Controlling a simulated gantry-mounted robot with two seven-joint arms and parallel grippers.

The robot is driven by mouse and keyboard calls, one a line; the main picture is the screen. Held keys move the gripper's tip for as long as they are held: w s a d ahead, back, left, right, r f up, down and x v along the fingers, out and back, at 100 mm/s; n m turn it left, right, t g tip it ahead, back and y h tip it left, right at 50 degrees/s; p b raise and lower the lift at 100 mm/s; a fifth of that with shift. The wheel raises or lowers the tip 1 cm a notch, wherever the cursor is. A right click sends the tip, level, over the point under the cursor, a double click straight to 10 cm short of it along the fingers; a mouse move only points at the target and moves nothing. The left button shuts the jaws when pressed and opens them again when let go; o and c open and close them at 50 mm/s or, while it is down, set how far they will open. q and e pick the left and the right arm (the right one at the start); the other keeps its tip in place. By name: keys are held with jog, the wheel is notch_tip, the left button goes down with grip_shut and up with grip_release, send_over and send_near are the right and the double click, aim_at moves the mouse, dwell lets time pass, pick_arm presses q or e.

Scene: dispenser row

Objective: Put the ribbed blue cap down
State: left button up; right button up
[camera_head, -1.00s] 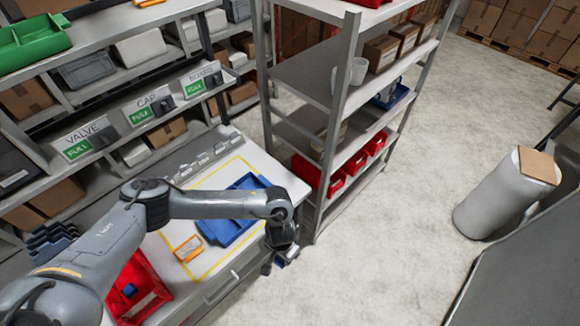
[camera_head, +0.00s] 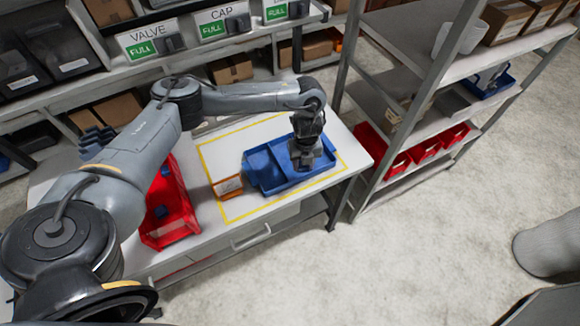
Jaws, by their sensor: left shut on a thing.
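My left gripper (camera_head: 305,160) points down over the right part of the blue tray (camera_head: 268,172) on the white worktable. It is shut on the ribbed blue cap, which the fingers and the blue behind them mostly hide. I cannot tell whether the cap touches the tray floor. The tray lies inside a yellow outline on the tabletop. My right gripper is not in view.
An orange-framed card (camera_head: 228,187) stands just left of the tray. A red bin (camera_head: 172,225) with small blue pieces sits further left. Labelled dispensers (camera_head: 155,42) line the back. A metal shelf rack (camera_head: 425,75) stands right of the table.

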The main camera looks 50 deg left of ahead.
pick_arm(q)
jog(key=a+m+b, duration=0.2)
jog(key=a+m, duration=0.1)
jog(key=m, duration=0.2)
send_over(267, 172)
jog(key=shift+m, duration=0.3)
notch_tip(267, 172, down, 7)
jog(key=shift+s+b, duration=0.15)
jog(key=shift+b, duration=0.25)
jog(key=shift+f, duration=1.9)
jog(key=shift+f, duration=0.15)
jog(key=shift+f, duration=0.15)
jog(key=o, duration=1)
